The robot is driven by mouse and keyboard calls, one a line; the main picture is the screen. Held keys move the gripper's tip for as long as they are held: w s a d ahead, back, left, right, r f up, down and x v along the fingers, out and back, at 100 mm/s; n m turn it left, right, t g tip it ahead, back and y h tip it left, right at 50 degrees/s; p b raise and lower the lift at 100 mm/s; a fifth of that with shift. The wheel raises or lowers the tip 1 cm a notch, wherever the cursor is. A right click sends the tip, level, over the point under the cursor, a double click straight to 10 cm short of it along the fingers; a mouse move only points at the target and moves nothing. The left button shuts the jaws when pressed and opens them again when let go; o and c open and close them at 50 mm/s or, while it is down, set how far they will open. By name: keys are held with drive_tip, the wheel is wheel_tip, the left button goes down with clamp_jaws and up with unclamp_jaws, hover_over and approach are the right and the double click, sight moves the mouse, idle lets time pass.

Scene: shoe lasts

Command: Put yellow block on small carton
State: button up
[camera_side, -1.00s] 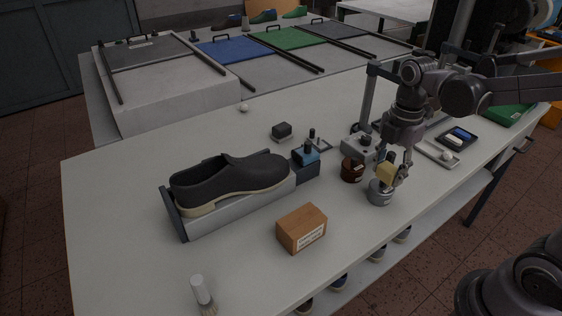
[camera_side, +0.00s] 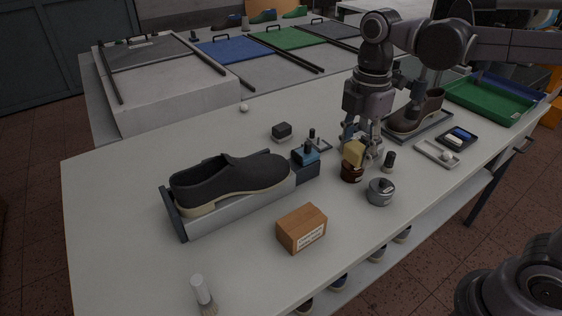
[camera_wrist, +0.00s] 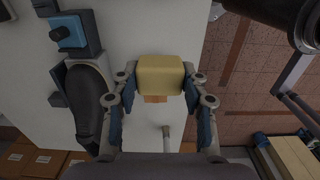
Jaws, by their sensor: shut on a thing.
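The yellow block (camera_side: 353,153) is held between the fingers of my gripper (camera_side: 360,152), above the table and in front of a dark red-brown jar (camera_side: 351,173) in the side view. In the wrist view the yellow block (camera_wrist: 160,75) sits between both fingers of my gripper (camera_wrist: 161,82). The small carton (camera_side: 301,228) is a brown box with a white label, on the table to the lower left of my gripper, its top bare. In the wrist view a strip of the carton (camera_wrist: 155,99) shows just below the block; the rest is hidden.
A dark shoe (camera_side: 230,181) on a grey stand is left of the carton. A blue-topped block (camera_side: 305,160), a grey lidded pot (camera_side: 380,191) and a small dark bottle (camera_side: 389,161) stand nearby. A brush (camera_side: 203,293) lies at the front.

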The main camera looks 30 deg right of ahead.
hover_over(302, 220)
wheel_tip(302, 220, down, 7)
drive_tip(key=shift+d+r, duration=0.15)
drive_tip(key=shift+r, duration=0.05)
drive_tip(key=shift+f, duration=2.1)
drive_tip(key=o, duration=1.1)
drive_tip(key=shift+f, duration=0.15)
drive_tip(key=shift+o, duration=0.2)
